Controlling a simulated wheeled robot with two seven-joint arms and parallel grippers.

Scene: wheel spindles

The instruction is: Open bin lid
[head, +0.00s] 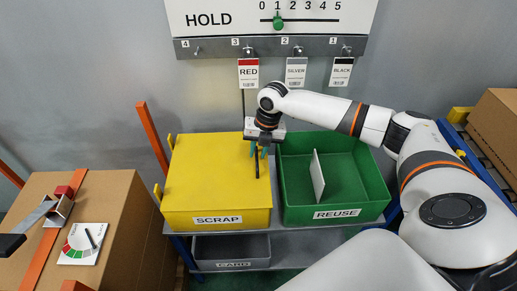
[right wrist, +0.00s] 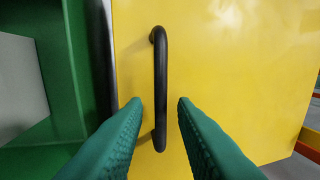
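The yellow SCRAP bin (head: 217,187) stands on a shelf with its flat yellow lid (head: 210,165) closed. A black bar handle (head: 257,163) is on the lid's right edge; it also shows in the right wrist view (right wrist: 160,85). My right gripper (head: 259,151) is over the handle. In the right wrist view its green fingers (right wrist: 160,102) are open, one on each side of the handle, with gaps showing on both sides.
The open green REUSE bin (head: 365,165) with a pale panel (head: 317,172) inside stands right beside the SCRAP bin. A grey CARD bin (head: 232,252) is below. A cardboard box (head: 110,215) with a dial card (head: 84,243) is at left. Hanging tags and a HOLD board (head: 230,20) are behind.

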